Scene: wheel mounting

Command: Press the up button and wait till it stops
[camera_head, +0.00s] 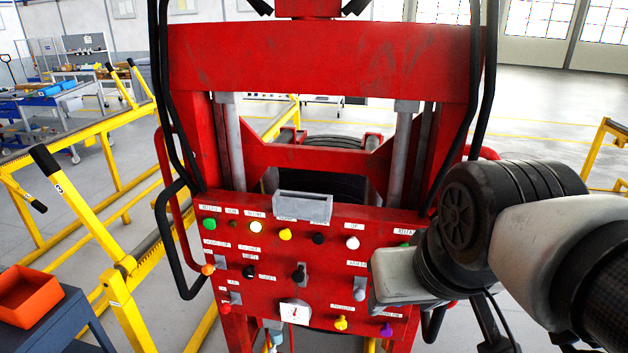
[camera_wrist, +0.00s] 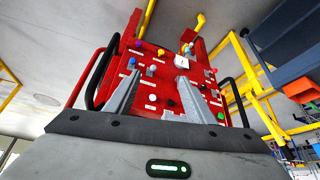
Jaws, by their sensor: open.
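The red control panel (camera_head: 270,268) faces me with several coloured buttons and knobs. A white button (camera_head: 352,243) sits at its upper right under a short label that appears to read UP. In the wrist view, a white button (camera_wrist: 152,97) that looks like the same one shows between my fingers. My gripper (camera_wrist: 160,76) is open and empty, its two grey fingers apart and pointing at the panel. In the head view my arm comes in from the right and covers the panel's right edge; the fingertips are hard to see there. I cannot see fingertip contact with any button.
A green button (camera_head: 210,224), a second white button (camera_head: 256,227) and a yellow button (camera_head: 285,234) share the upper row. Black hoses and side handles (camera_head: 172,240) flank the panel. A yellow rail frame (camera_head: 110,250) and an orange bin (camera_head: 28,296) stand left.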

